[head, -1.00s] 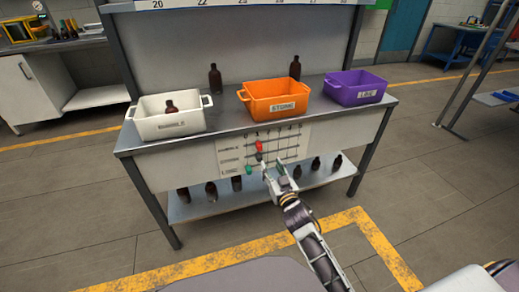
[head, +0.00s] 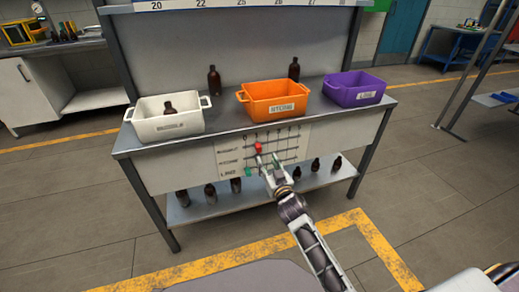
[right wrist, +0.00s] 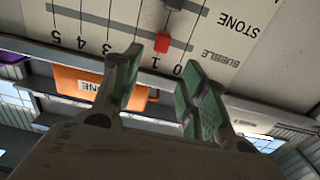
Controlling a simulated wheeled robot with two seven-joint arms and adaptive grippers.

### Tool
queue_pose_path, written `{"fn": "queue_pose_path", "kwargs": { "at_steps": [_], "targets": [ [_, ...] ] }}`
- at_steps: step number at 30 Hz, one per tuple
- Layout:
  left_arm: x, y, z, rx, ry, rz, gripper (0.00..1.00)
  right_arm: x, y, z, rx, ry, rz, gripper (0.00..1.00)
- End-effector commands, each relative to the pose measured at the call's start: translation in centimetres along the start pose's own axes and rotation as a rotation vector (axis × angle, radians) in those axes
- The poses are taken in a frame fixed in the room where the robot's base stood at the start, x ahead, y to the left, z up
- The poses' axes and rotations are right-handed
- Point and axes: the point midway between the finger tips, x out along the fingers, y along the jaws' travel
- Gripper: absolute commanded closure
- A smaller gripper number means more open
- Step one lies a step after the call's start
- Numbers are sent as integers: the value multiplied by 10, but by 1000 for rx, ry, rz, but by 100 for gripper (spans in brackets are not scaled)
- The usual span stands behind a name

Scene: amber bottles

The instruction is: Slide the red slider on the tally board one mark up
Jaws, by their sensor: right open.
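The tally board (head: 288,151) is a white panel on the bench front with rows of lines and numbers along its top. The red slider (head: 258,147) is on its top row, close to mark 1. In the right wrist view, the red slider (right wrist: 162,42) appears upside down on the BUBBLE row, near the 1. My right gripper (head: 268,161) is open just below and right of it. In the wrist view the green-padded fingers of the right gripper (right wrist: 160,76) are spread, with the slider beyond the gap between them, apparently untouched. My left gripper is not in view.
A green slider (head: 249,172) sits on the lowest row; a dark slider (right wrist: 175,4) shows in the wrist view. White (head: 168,126), orange (head: 270,108) and purple (head: 352,97) bins stand on the bench above. Several amber bottles stand on the lower shelf (head: 265,199).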

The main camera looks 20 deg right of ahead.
Motion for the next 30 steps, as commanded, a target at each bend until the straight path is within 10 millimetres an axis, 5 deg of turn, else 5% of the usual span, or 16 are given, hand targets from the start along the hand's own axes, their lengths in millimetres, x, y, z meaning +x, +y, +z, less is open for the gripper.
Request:
{"fn": "queue_pose_path", "kwargs": {
  "at_steps": [30],
  "targets": [
    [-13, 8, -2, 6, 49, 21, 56, 79, 0, 1, -2, 0, 0, 57]
  ]
}}
